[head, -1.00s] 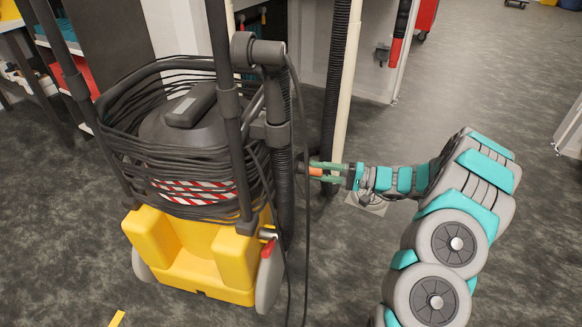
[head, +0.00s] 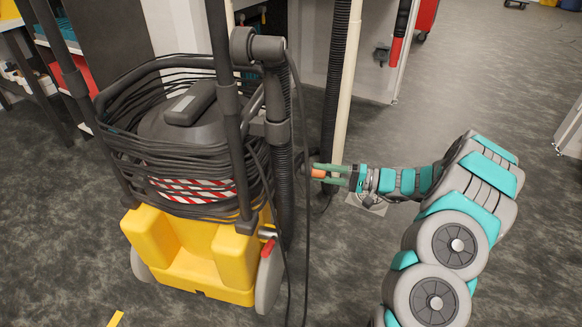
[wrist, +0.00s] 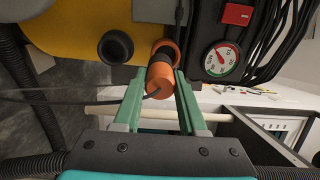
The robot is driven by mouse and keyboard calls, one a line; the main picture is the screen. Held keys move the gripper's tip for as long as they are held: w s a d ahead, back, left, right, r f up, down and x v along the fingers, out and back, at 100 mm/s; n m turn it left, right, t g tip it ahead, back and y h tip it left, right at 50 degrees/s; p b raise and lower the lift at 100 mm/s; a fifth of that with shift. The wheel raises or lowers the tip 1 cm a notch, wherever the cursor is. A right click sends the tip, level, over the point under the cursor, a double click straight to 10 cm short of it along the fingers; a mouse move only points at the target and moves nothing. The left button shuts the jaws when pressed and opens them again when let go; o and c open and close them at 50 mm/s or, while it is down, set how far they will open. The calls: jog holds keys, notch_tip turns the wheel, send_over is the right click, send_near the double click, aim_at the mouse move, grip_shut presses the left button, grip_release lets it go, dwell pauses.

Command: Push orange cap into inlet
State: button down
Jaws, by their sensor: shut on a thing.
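The orange cap (wrist: 159,82) is between the green fingertips of my gripper (wrist: 160,92) in the wrist view. My gripper is shut on it. In the head view the orange cap (head: 318,173) shows at the tip of my gripper (head: 326,173), just right of the machine's hose. An orange ring (wrist: 168,46), seemingly the inlet, is on the machine straight ahead of the cap. A black part shows between cap and ring; I cannot tell how far the cap sits in. The head view hides the inlet.
The yellow machine (head: 181,264) carries coiled black cables (head: 140,150) and upright hoses. A black round port (wrist: 115,47) is left of the inlet and a dial gauge (wrist: 221,58) right of it. A pale pole (head: 346,75) stands behind. Grey floor lies open at the right.

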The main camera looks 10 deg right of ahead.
notch_tip(320, 180, down, 8)
jog(key=b, duration=0.5)
jog(key=shift+a+f+b, duration=0.2)
jog(key=shift+f+b, duration=0.05)
jog(key=shift+b, duration=0.15)
dwell(0.4)
jog(key=shift+w+b, duration=0.1)
jog(key=shift+b, duration=0.2)
dwell(0.4)
jog(key=shift+b, duration=0.45)
dwell(1.0)
jog(key=shift+x, duration=2.95)
jog(key=shift+c, duration=1.9)
grip_release()
jog(key=p+v, duration=0.1)
jog(key=v, duration=0.6)
jog(key=shift+d, duration=0.4)
